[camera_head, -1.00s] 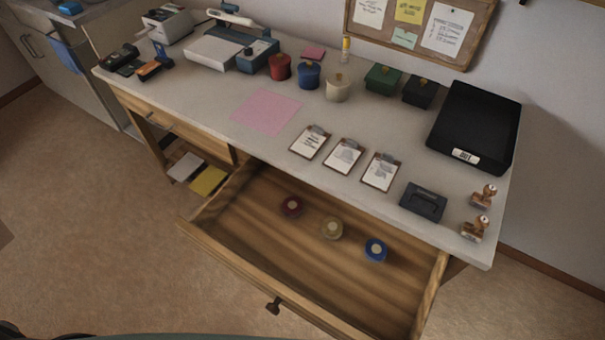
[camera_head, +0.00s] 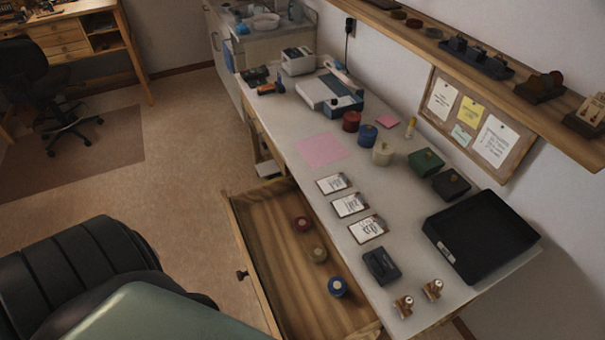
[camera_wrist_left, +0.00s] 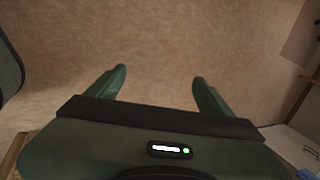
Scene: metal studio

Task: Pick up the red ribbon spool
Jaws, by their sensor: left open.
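The red ribbon spool (camera_head: 302,224) lies in the open wooden drawer (camera_head: 262,252), towards its far end. A beige spool (camera_head: 318,254) and a blue spool (camera_head: 338,287) lie in a row nearer to me in the same drawer. My left gripper (camera_wrist_left: 160,80) shows in the left wrist view with its two green fingers spread apart and nothing between them; it is above bare floor. The spools are not visible in that view. My left gripper's fingers are not visible in the head view, and my right gripper is in neither view.
Brown floor (camera_head: 190,140) lies open left of the drawer.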

